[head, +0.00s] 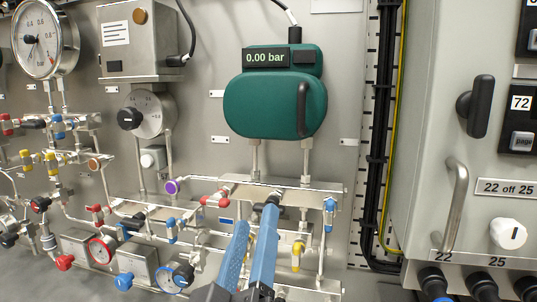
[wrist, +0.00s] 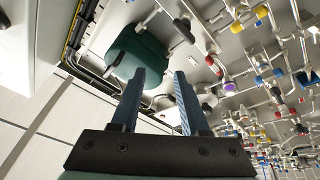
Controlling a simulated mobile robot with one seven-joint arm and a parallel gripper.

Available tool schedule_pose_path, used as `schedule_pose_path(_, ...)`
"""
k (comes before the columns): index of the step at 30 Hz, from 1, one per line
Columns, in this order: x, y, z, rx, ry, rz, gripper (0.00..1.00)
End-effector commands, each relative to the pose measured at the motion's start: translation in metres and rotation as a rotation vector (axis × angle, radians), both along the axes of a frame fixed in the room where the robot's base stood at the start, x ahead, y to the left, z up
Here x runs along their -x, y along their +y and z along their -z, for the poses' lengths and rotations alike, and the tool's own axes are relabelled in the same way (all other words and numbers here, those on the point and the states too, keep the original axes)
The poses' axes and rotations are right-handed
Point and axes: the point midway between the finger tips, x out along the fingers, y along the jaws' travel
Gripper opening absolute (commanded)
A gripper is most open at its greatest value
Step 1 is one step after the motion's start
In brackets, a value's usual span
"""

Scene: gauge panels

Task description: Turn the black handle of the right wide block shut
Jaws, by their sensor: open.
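The right wide block (head: 315,186) is a pale metal manifold below the green transmitter (head: 270,105). A small black handle (head: 275,196) shows near its middle, partly hidden behind my right finger's tip. A dark elongated part beside the transmitter in the wrist view (wrist: 183,30) appears to be this handle. My gripper (head: 256,213) has two blue fingers, spread and empty, in front of the block. In the wrist view, the gripper (wrist: 160,74) is open with nothing between its fingertips. I cannot tell whether a finger touches the handle.
A red handle (head: 215,201) and a blue handle (head: 330,206) flank the block. A yellow handle (head: 298,252) sits below. Pipes and valves crowd the left. Black cables (head: 375,170) and a pale cabinet (head: 440,120) stand at right.

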Motion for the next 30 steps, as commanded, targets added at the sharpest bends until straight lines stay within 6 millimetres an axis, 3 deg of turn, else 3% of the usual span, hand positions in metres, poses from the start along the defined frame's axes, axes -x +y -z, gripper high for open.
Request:
schedule_pose_path(1, -0.003, 0.003, -0.011, 0.068, 0.060, 0.032, 0.45)
schedule_pose_path(15, 0.014, 0.016, 0.015, 0.700, 0.441, 0.242, 0.45)
schedule_pose_path(23, 0.013, 0.015, 0.022, 0.786, 0.480, 0.263, 0.45)
schedule_pose_path(30, -0.025, 0.004, 0.019, 0.783, 0.479, 0.264, 0.45)
